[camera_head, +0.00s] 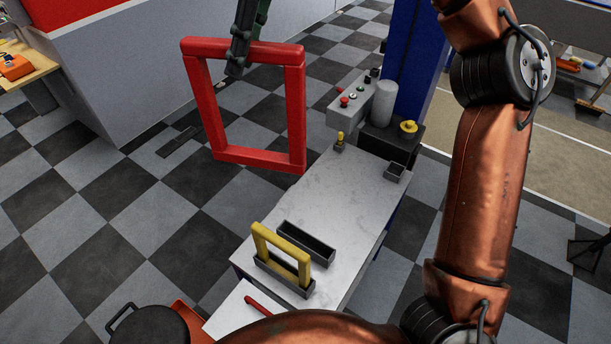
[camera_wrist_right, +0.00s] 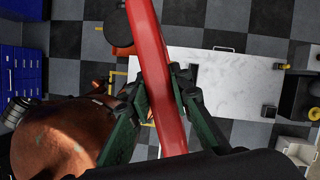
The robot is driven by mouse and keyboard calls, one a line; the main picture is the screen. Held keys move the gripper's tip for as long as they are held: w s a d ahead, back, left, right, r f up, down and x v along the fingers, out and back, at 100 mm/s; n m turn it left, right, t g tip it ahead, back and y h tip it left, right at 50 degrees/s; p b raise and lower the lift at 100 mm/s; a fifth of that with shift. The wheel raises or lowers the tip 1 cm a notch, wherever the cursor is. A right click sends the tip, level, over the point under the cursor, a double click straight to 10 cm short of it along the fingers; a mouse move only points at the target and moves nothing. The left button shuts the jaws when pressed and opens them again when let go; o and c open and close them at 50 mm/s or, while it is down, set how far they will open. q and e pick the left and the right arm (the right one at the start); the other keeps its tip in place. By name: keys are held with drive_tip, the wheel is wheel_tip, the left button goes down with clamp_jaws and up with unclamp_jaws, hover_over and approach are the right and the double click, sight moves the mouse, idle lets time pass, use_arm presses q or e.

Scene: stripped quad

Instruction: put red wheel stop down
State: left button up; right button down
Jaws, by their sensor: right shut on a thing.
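The red wheel stop (camera_head: 294,105), a rectangular open frame, hangs upright in the air beyond the far left side of the white table (camera_head: 345,205). My right gripper (camera_head: 237,62) comes down from the top of the head view and is shut on the frame's top bar. In the right wrist view, the green fingers of the right gripper (camera_wrist_right: 180,78) close on the red bar of the wheel stop (camera_wrist_right: 150,45). On the table, a yellow frame (camera_head: 278,248) stands in a dark holder. Beside it is an empty dark holder (camera_head: 305,241). My left gripper is not seen.
A grey control box (camera_head: 350,102) with buttons and a blue post (camera_head: 410,65) stand at the table's far end. A small grey box (camera_head: 395,172) sits near its right edge. A black round-topped thing (camera_head: 150,326) is at the front left. The table's middle is clear.

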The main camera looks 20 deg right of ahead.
drive_tip(key=w+d+f+m+p, duration=0.1)
drive_tip(key=w+d+f+p, duration=0.15)
drive_tip(key=f, duration=0.55)
drive_tip(key=w+d+f+m+p, duration=0.1)
drive_tip(key=w+f, duration=0.2)
drive_tip(key=f, duration=0.4)
drive_tip(key=w+d+f+p, duration=0.1)
drive_tip(key=w+d+f, duration=0.15)
drive_tip(key=f, duration=0.55)
use_arm(q)
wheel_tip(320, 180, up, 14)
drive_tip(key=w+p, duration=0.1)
drive_tip(key=p, duration=0.7)
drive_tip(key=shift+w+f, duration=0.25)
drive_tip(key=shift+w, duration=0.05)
use_arm(e)
drive_tip(key=s+d+f, duration=0.1)
drive_tip(key=s+f, duration=0.1)
drive_tip(key=f, duration=0.7)
drive_tip(key=s+d+f+m+t, duration=0.1)
drive_tip(key=d+f, duration=0.1)
drive_tip(key=f, duration=0.8)
drive_tip(key=s+d+f+m+h, duration=0.1)
drive_tip(key=s+d+f, duration=0.1)
drive_tip(key=f, duration=0.7)
drive_tip(key=shift+s+d+f, duration=0.15)
drive_tip(key=shift+s+f, duration=0.05)
drive_tip(key=shift+s, duration=0.1)
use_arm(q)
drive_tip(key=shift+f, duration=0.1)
